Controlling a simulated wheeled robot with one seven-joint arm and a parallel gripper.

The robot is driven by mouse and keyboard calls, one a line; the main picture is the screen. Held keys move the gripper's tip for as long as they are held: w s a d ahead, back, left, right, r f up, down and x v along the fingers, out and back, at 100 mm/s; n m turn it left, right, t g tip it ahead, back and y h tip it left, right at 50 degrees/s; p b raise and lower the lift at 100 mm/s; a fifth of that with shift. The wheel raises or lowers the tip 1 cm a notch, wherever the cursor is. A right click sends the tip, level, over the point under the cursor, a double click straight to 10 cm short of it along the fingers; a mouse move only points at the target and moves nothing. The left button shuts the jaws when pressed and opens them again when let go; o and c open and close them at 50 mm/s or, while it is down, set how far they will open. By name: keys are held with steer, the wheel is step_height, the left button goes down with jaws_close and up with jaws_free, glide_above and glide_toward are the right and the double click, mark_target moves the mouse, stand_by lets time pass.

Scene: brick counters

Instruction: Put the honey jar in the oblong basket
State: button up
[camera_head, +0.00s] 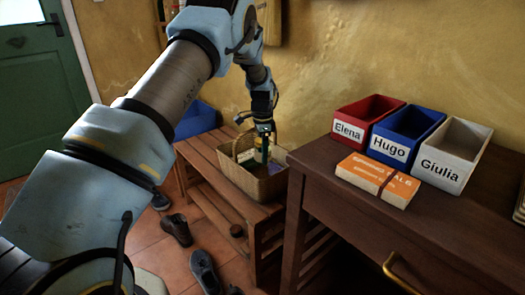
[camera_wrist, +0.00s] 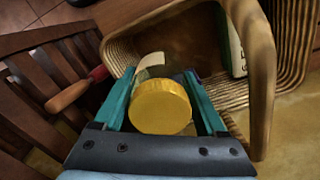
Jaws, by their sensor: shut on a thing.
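The honey jar (camera_wrist: 160,106) shows its round yellow lid in the wrist view, between the two teal fingers of my gripper (camera_wrist: 164,92). My gripper is shut on it. The oblong basket (camera_head: 240,180) is woven wicker with an arched handle and stands on the slatted wooden bench. In the head view my gripper (camera_head: 263,143) points down over the basket, with a bit of yellow jar (camera_head: 258,149) beside the fingers. In the wrist view the basket's handle (camera_wrist: 262,75) rises right of the jar. The jar's lower part is hidden, so its height above the basket floor is unclear.
The basket holds a green-and-white item (camera_wrist: 232,42). The wooden bench (camera_head: 200,158) stands beside a dark desk (camera_head: 440,225) with red (camera_head: 368,114), blue (camera_head: 405,130) and white (camera_head: 452,153) named bins and an orange box (camera_head: 377,180). Shoes (camera_head: 177,229) lie on the floor.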

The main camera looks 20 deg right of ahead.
steer(key=shift+f+b, duration=3.7)
steer(key=shift+f, duration=1.9)
steer(key=o, duration=1.5)
step_height(320, 180, up, 11)
steer(key=shift+f+p, duration=0.1)
steer(key=shift+p, duration=0.7)
